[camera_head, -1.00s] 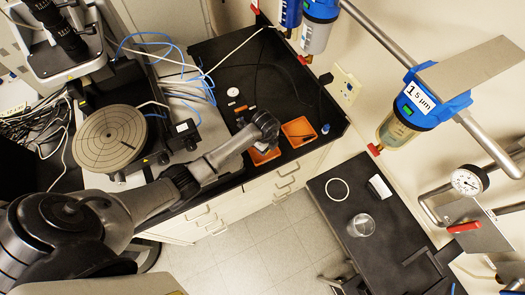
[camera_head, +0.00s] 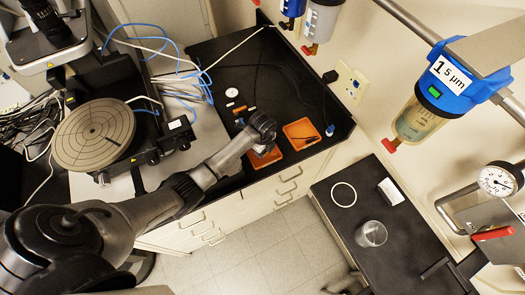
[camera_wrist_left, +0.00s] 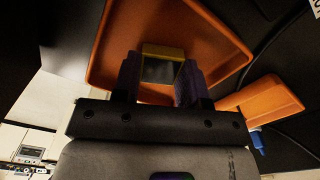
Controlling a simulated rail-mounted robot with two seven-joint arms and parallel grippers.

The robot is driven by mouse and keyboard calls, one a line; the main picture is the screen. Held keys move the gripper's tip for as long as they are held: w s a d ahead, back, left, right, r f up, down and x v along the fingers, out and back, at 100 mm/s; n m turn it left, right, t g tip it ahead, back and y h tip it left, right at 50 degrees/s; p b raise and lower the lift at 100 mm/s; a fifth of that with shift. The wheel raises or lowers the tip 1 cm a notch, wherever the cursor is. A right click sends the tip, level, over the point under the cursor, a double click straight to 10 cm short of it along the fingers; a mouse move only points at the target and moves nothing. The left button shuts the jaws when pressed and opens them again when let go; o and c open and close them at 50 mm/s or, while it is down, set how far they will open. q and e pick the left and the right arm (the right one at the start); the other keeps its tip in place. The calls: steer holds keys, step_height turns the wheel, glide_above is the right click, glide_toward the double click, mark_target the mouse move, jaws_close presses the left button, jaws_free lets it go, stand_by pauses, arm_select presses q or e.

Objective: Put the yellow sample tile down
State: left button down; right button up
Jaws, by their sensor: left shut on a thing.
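My left gripper (camera_wrist_left: 160,78) is shut on the yellow sample tile (camera_wrist_left: 162,52), a small block with a yellow edge and a dark grey face, held between its two fingers. In the wrist view the tile is in front of the large orange tray (camera_wrist_left: 112,60); I cannot tell whether it touches the tray floor. In the head view the left gripper (camera_head: 263,148) points down at the left orange tray (camera_head: 255,162) on the black bench, and largely hides the tile. My right gripper is not in view.
Small parts (camera_head: 238,108) lie behind. A round grooved stage (camera_head: 95,132) is at left. A clear beaker (camera_head: 371,234) stands on the right-hand table.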

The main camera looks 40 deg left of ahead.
arm_select(q)
steer(key=shift+r, duration=0.1)
steer(key=c, duration=0.7)
jaws_free()
steer(key=shift+r+p, duration=0.65)
steer(key=shift+p, duration=0.05)
step_height(320, 180, up, 4)
steer(key=p, duration=0.4)
steer(key=shift+r, duration=0.15)
